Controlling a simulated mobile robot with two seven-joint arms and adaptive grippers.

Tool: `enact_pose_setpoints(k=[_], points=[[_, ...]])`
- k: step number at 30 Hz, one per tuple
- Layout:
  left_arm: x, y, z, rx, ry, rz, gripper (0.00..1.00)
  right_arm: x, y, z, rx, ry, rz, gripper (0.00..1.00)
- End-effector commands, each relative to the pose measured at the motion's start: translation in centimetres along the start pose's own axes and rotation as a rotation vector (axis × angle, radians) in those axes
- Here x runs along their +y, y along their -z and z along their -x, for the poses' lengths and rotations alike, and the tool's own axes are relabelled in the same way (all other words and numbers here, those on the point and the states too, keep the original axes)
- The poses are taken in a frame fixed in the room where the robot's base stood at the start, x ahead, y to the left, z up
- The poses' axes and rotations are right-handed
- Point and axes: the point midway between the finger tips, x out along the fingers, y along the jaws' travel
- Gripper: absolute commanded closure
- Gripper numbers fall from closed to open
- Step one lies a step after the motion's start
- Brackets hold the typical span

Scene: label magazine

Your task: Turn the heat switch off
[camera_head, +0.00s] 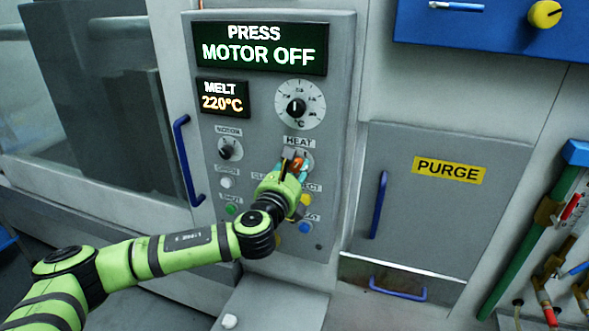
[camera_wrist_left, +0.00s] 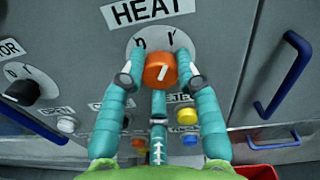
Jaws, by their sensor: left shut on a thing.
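The orange heat switch (camera_wrist_left: 160,72) is a round knob below the HEAT label (camera_wrist_left: 149,10). Its white line tilts up and to the right, toward the right of two dark marks on the pale dial. My left gripper (camera_wrist_left: 158,80) has its teal fingers on both sides of the knob, shut on it, with a third finger below. In the head view my left gripper (camera_head: 294,172) is at the panel under the HEAT label and hides most of the switch; a bit of orange (camera_head: 298,163) shows. My right gripper is not in view.
The panel display (camera_head: 264,46) reads PRESS MOTOR OFF, and the melt display (camera_head: 222,98) reads 220°C. The motor knob (camera_head: 230,149) is left of the switch. Yellow (camera_wrist_left: 187,116) and white (camera_wrist_left: 67,124) buttons sit close below. A blue handle (camera_head: 379,205) stands out on the right.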

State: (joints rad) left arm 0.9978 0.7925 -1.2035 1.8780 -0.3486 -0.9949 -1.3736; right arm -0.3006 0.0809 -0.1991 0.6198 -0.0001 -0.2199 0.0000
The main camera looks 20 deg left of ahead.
Motion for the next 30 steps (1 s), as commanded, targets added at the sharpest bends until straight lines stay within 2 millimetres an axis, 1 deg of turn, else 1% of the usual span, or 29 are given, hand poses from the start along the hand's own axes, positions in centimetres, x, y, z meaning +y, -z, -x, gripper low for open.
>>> enact_pose_setpoints(k=[5, 12, 30], points=[[0.0, 0.1, 0.0, 0.002, -0.001, 0.125, 1.0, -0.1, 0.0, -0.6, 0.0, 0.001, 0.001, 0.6], [0.1, 0.1, 0.0, 0.007, -0.002, 0.348, 1.0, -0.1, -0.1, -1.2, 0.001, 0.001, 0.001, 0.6], [0.0, -0.1, 0.0, 0.022, -0.003, 0.898, 1.0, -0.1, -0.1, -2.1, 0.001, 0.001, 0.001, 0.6]])
